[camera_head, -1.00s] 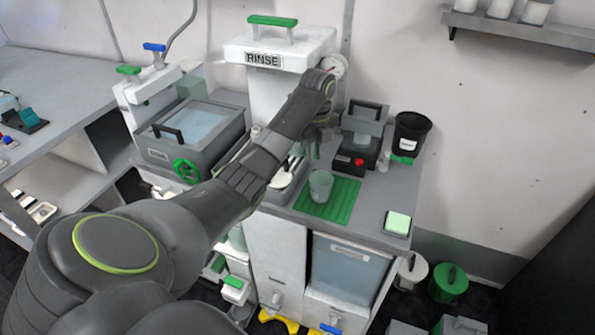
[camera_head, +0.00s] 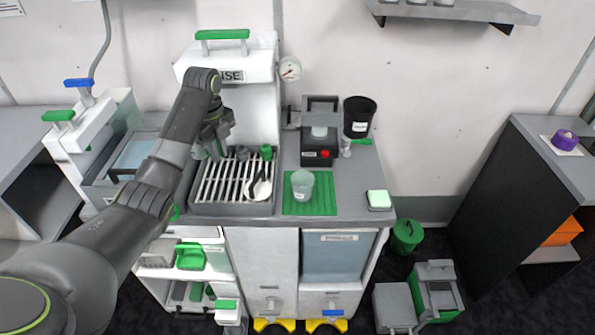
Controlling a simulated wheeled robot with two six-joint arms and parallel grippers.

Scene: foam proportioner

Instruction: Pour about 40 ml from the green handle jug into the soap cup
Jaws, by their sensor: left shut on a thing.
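My left gripper (camera_head: 213,148) comes in from the left and hangs above the left back part of the drain rack (camera_head: 208,190). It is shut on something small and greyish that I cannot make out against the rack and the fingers. A clear, pale cup (camera_head: 302,185) stands upright on the green ribbed mat (camera_head: 325,204), right of the rack and apart from the gripper. No label on it is readable. I cannot clearly pick out a jug with a green handle; a small green item (camera_head: 267,152) stands at the rack's back right. My right gripper is not in view.
A white spoon-like tool with a black handle (camera_head: 257,188) lies on the rack. Behind the mat stand a dark device with a red button (camera_head: 318,150) and a black bin (camera_head: 359,117). A pale green pad (camera_head: 379,199) sits at the counter's right front. The rinse unit (camera_head: 255,105) rises behind the rack.

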